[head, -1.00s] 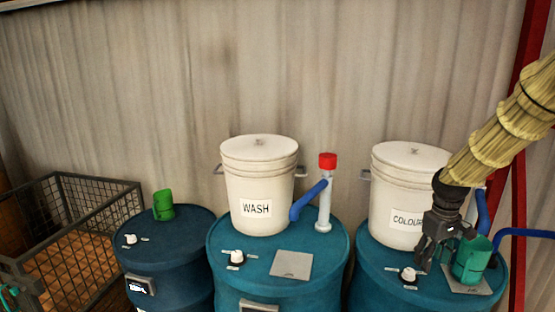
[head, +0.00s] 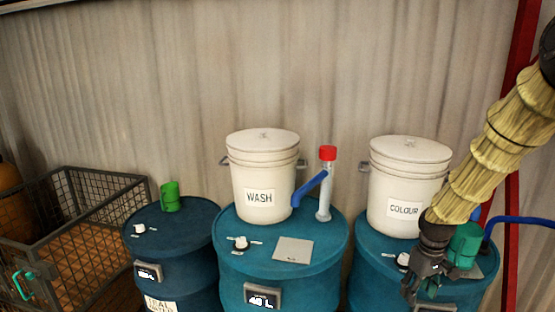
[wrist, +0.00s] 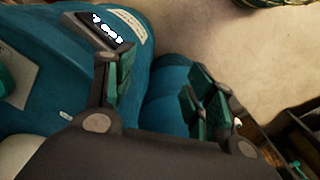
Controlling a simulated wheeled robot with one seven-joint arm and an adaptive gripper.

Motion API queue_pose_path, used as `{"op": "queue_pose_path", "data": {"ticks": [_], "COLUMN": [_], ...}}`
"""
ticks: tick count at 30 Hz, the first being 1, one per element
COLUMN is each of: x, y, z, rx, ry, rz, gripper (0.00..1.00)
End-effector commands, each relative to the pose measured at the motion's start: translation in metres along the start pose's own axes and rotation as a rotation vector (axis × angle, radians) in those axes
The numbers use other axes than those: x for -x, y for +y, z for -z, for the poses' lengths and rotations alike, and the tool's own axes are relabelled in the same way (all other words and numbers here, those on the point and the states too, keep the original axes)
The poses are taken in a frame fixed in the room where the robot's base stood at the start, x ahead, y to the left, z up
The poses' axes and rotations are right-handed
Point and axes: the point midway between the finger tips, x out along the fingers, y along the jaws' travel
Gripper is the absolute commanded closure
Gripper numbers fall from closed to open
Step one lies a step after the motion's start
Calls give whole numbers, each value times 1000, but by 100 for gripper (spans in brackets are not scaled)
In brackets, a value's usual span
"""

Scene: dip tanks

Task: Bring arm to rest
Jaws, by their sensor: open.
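My gripper (head: 426,283) is at the lower right of the head view, in front of the right-hand blue drum (head: 362,262). It points down. In the wrist view its fingers (wrist: 158,92) are spread apart with nothing between them. My yellow-sleeved arm comes down from the upper right. A teal cup (head: 466,245) stands on the right-hand drum, just behind and right of my gripper and apart from its fingers as far as I can see. Part of the drum top behind the gripper is hidden.
White lidded buckets marked WASH (head: 265,178) and COLOUR (head: 404,190) stand on the drums. A red-capped tube (head: 326,185) rises between them. A green cup (head: 170,197) stands on the dark left drum (head: 185,240). A wire crate (head: 95,195) is at far left.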

Motion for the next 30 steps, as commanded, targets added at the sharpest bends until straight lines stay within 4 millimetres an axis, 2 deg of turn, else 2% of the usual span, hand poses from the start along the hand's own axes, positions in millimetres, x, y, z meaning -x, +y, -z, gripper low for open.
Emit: {"op": "queue_pose_path", "data": {"ticks": [1,5,8,12,18,24,30], "x": [-18,-68,-115,-176,-250,-307,-344], "y": [-9,-33,-57,-92,-141,-188,-230], "z": [-4,-17,-35,-66,-122,-188,-257], "rx": [-3,-21,-44,-81,-137,-195,-251], "ry": [-4,-5,-4,-2,-4,-8,-14], "rz": [3,10,16,23,31,34,33], "gripper": [45,45,45,45,45,45,45]}}
